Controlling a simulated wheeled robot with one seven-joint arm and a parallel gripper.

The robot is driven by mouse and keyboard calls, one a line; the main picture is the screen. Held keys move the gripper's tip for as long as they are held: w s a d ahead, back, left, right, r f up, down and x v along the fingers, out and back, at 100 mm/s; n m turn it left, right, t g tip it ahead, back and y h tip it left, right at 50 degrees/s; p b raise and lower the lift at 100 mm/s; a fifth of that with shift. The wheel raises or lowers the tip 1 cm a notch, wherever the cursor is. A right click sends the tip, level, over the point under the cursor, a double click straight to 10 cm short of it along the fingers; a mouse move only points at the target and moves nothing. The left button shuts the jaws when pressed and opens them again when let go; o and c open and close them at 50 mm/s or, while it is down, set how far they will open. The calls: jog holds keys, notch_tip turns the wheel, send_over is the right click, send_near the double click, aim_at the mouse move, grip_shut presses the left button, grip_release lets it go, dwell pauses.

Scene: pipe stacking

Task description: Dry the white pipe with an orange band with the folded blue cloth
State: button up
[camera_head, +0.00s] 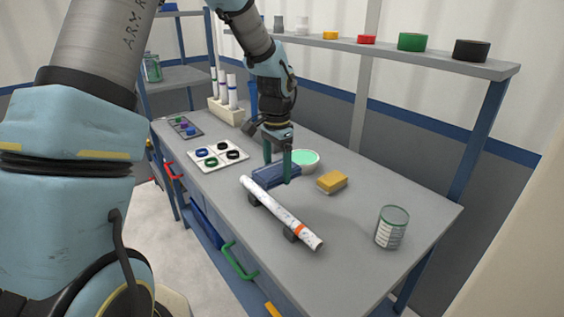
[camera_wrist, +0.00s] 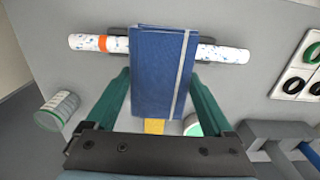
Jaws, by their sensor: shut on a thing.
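The white pipe (camera_head: 279,211) lies on two dark supports on the table, with its orange band (camera_head: 299,230) towards the near end. The wrist view shows the pipe (camera_wrist: 222,53) with small blue specks along it, and the band near its left end. My gripper (camera_head: 277,171) is shut on the folded blue cloth (camera_head: 275,176), near the pipe's far end. In the wrist view the cloth (camera_wrist: 157,75) sits between my green fingers and covers the middle of the pipe. I cannot tell whether the cloth touches the pipe.
A white ring board (camera_head: 218,157), a tray (camera_head: 186,127) and a tube rack (camera_head: 226,112) are at the far left.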

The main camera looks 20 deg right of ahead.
jog(key=shift+a+f, duration=0.15)
jog(key=shift+a, duration=0.15)
jog(key=shift+f+b, duration=0.25)
jog(key=shift+b, duration=0.05)
jog(key=shift+f+b, duration=1.75)
jog(key=shift+f, duration=0.35)
